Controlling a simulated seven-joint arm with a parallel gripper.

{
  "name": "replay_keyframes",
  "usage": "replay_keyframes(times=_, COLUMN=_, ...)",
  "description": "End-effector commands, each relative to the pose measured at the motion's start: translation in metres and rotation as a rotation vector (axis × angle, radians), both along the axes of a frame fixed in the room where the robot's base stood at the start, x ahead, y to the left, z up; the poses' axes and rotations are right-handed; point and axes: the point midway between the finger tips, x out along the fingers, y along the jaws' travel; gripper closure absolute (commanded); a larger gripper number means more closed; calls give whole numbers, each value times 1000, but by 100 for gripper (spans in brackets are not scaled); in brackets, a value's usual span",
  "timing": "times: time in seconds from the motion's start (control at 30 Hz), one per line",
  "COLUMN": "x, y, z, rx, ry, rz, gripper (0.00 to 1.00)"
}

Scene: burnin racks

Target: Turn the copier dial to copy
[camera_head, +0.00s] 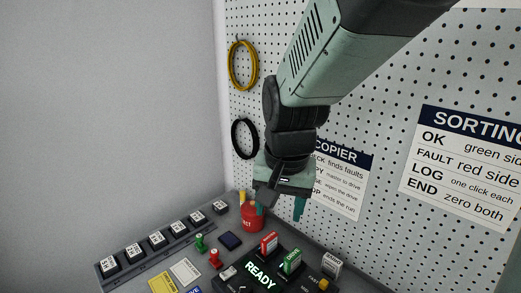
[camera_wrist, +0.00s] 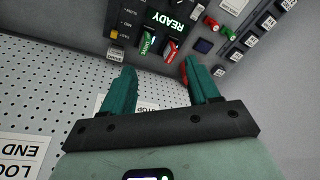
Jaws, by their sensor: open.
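The copier (camera_head: 283,274) is a black panel with a lit READY display (camera_head: 261,276), cut off by the bottom edge of the head view. A red-labelled drive (camera_head: 269,244) and a green-labelled drive (camera_head: 291,261) stand upright in it. The copier also shows upside down at the top of the wrist view, with its display (camera_wrist: 165,22). I cannot clearly make out the dial in either view; small panel markings are too small to read. My gripper (camera_head: 281,208) is open and empty, above and behind the copier, by the pegboard. Its teal fingers (camera_wrist: 158,68) touch nothing I can see.
A pegboard (camera_head: 390,70) with signs rises behind.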

Motion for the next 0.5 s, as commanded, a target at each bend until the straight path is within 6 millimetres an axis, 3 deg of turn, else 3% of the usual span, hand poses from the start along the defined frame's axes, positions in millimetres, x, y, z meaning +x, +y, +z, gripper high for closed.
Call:
replay_keyframes(times=0.03, x=10, y=12, z=-23, rx=-7, ry=41, rz=-12, gripper=40)
replay_keyframes(times=0.13, x=25, y=34, z=-65, rx=-23, ry=97, rz=-53, gripper=40)
replay_keyframes(times=0.3, x=36, y=64, z=-135, rx=-61, ry=170, rz=-112, gripper=40)
replay_keyframes(times=0.4, x=37, y=74, z=-163, rx=-79, ry=193, rz=-135, gripper=40)
replay_keyframes(times=0.5, x=37, y=79, z=-179, rx=-90, ry=204, rz=-150, gripper=40)
